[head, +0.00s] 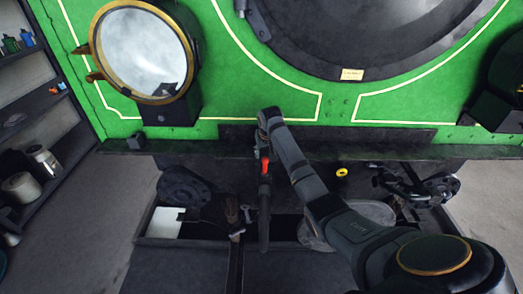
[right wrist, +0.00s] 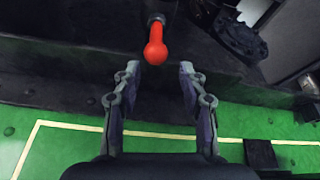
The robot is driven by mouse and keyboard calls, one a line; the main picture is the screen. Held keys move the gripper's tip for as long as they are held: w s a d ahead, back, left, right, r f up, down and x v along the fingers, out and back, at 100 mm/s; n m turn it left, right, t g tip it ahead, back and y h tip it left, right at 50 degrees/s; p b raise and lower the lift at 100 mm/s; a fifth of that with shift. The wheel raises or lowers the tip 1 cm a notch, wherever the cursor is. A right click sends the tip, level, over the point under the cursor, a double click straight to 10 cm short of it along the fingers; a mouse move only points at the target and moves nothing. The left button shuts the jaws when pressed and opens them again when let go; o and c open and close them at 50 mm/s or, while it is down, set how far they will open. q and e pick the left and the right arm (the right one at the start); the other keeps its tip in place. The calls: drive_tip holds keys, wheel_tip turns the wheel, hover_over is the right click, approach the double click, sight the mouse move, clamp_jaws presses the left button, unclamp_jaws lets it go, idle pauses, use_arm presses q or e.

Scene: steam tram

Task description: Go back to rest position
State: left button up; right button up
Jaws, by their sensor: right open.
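My right arm comes in from the lower right of the head view and reaches up to the tram's front. My right gripper (head: 264,148) is small and partly hidden there, just above a red-tipped handle (head: 265,166). In the right wrist view, the two fingers of the gripper (right wrist: 160,78) are spread apart with nothing between them. The red knob (right wrist: 155,50) of the handle is just beyond the fingertips, apart from them. My left gripper is not in view.
The green tram front (head: 230,70) carries a brass-rimmed lamp (head: 142,52) at the left. A dark ledge (head: 190,146) runs below it. A yellow ring (head: 342,172) and dark fittings (head: 430,188) are at the right. A shelf with cans (head: 42,158) stands at the far left.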

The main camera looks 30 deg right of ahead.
drive_tip(key=shift+v, duration=0.95)
